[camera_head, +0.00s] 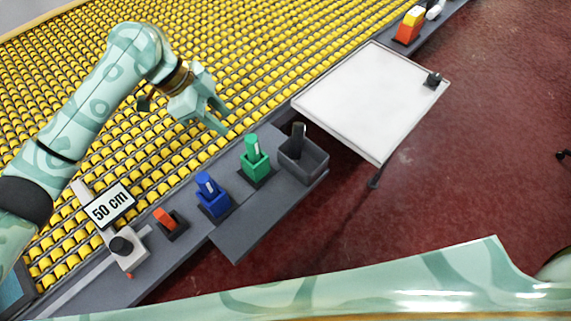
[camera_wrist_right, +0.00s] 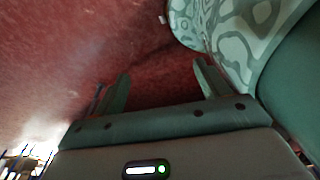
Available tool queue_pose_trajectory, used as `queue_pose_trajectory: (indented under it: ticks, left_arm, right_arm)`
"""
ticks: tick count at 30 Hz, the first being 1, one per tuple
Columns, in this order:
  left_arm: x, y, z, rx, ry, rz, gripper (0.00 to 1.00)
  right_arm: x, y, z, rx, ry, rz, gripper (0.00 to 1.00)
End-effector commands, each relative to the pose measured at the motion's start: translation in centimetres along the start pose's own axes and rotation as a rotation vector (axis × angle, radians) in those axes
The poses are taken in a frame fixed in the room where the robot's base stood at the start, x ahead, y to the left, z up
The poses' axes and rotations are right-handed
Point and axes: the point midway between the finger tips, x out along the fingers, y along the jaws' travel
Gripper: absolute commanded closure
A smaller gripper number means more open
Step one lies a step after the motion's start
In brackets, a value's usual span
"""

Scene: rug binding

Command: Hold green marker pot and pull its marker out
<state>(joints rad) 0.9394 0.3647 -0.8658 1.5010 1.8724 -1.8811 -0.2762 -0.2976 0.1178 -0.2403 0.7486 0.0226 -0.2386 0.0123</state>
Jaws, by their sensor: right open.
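The green marker pot (camera_head: 256,165) stands upright on the dark grey ledge, with the green marker (camera_head: 251,144) upright in it. My left gripper (camera_head: 224,120) hangs above the yellow rollers, up and to the left of the green pot, apart from it. Its fingers look parted, with nothing between them. My right gripper (camera_wrist_right: 160,88) is open and empty in the right wrist view, with only red floor between its fingers. The green pot does not show in that view.
The ledge also holds a blue pot with a marker (camera_head: 213,204), an orange marker (camera_head: 165,218) in a dark holder, a grey bin (camera_head: 306,164) close right of the green pot, and a "50 cm" sign (camera_head: 111,205). A white-topped table (camera_head: 370,100) stands to the right.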

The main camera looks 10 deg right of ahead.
Motion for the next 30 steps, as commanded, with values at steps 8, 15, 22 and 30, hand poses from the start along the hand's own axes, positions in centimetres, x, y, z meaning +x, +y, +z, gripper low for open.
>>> queue_pose_trajectory:
  ticks: [8,15,22,30]
  left_arm:
    - [0.0,0.0,0.0,0.000,0.000,0.000,0.64]
    - [0.0,0.0,0.0,0.000,0.000,-0.001,0.64]
    - [0.0,0.0,0.0,-0.001,0.000,-0.001,0.64]
    - [0.0,0.0,0.0,-0.001,0.000,-0.001,0.64]
  right_arm:
    - [-5.5,2.5,-18.4,-0.104,0.378,0.006,0.25]
    - [-16.5,-1.2,-30.7,-0.207,0.700,-0.085,0.25]
    - [-27.2,-5.5,-36.2,-0.260,0.920,-0.201,0.25]
    - [-31.4,-4.9,-39.8,-0.200,1.009,-0.222,0.25]
